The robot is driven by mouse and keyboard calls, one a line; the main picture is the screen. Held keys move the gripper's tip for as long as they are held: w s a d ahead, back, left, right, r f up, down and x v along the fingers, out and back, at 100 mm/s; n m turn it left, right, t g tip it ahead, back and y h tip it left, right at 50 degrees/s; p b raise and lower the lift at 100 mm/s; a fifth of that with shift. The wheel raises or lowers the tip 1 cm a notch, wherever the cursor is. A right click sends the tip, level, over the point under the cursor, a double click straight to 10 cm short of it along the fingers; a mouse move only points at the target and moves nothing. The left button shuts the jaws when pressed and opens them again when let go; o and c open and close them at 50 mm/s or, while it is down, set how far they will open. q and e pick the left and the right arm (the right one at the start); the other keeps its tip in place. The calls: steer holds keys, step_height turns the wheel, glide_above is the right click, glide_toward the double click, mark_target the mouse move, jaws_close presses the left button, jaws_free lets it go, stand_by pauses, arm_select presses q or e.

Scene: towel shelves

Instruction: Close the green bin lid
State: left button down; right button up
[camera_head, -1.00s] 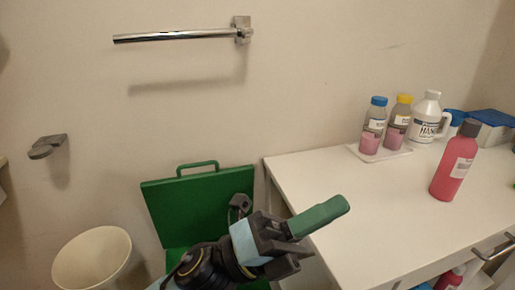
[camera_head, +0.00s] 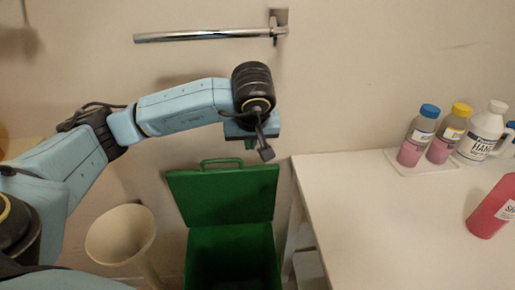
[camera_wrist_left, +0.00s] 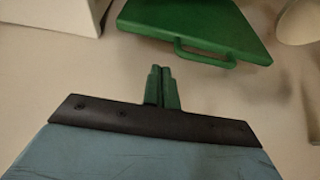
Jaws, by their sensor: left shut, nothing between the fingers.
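My left gripper (camera_head: 250,146) is above the lid's top edge, right of the handle, pointing down, mostly hidden behind my wrist. In the left wrist view, its green fingertips (camera_wrist_left: 161,72) are together and empty. The lid (camera_wrist_left: 190,22) and handle (camera_wrist_left: 205,55) lie ahead of them, apart from them. My right gripper is not in view.
A white counter (camera_head: 375,225) is at the right, with bottles (camera_head: 420,137) and a red bottle (camera_head: 492,208). A metal towel bar (camera_head: 205,36) is on the wall above my left arm.

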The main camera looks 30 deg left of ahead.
arm_select(q)
steer(key=b+x, duration=0.2)
steer(key=x, duration=0.6)
steer(key=shift+s+f, duration=0.1)
steer(key=shift+f, duration=0.15)
steer(key=shift+w+f, duration=0.2)
steer(key=shift+f, duration=0.1)
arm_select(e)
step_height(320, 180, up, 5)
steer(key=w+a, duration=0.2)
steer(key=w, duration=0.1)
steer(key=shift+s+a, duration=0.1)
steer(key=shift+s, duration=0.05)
